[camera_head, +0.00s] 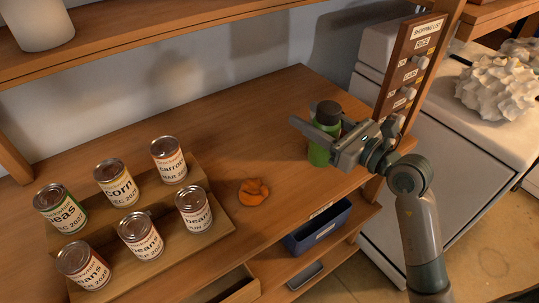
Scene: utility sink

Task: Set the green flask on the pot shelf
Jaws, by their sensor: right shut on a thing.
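The green flask (319,154) with a dark cap stands upright at the right end of the wooden counter (270,130). My right gripper (328,138) reaches in from the right and is shut around the flask's upper body, hiding part of it. I cannot tell whether the flask's base touches the counter. A wooden upper shelf (150,42) runs across the upper left and bears a white pot (38,22). My left gripper is not in view.
Several labelled cans (140,237) stand on a stepped wooden riser (220,222) at left. A crumpled orange thing (253,192) lies mid-counter. A sign board (410,65) stands just behind my right gripper. A blue bin (320,228) sits below the counter. The back middle counter is clear.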

